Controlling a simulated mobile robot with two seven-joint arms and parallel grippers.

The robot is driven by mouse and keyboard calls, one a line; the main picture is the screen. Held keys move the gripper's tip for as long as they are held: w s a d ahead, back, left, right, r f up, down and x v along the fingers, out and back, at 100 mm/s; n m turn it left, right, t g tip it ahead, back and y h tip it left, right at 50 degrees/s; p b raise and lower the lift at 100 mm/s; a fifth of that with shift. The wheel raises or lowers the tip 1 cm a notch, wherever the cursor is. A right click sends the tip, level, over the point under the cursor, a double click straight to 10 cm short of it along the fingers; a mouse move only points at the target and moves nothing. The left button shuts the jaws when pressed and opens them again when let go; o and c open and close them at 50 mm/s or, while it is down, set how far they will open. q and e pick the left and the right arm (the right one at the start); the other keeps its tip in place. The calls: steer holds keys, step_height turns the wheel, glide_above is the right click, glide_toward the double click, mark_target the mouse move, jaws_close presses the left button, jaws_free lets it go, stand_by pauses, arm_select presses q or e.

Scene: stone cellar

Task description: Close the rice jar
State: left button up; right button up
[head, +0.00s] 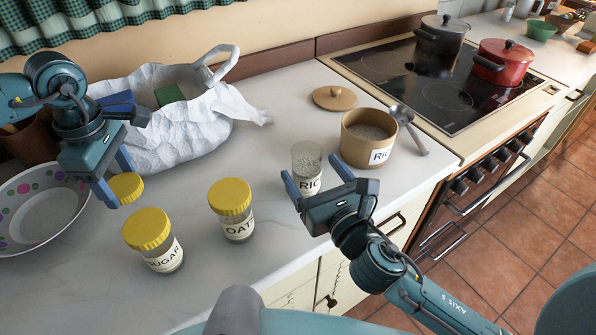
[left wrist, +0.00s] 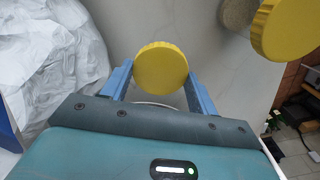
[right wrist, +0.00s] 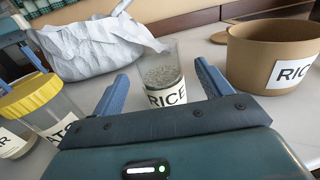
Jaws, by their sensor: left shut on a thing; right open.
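The rice jar (head: 307,168) is a clear glass jar with a RICE label, uncovered and partly filled, upright on the counter. My right gripper (head: 320,185) is open, with its fingers to either side of this jar; the jar also shows between the fingers in the right wrist view (right wrist: 162,80). A yellow lid (head: 126,187) is held by my left gripper (head: 118,190), above the counter left of the sugar jar. The lid also shows between the fingers in the left wrist view (left wrist: 161,68).
The lidded sugar jar (head: 153,241) and oat jar (head: 232,210) stand between the grippers. A brown RICE canister (head: 369,138) is open, with its lid (head: 335,97) behind it and a scoop (head: 408,127) beside it. A white bag (head: 185,130) and a dotted bowl (head: 40,208) are at left.

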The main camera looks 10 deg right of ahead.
mark_target(301, 155)
arm_select(q)
steer(key=shift+r+p, duration=0.35)
arm_select(e)
steer(key=x, duration=0.5)
steer(key=shift+w, duration=0.1)
steer(key=shift+c, duration=0.5)
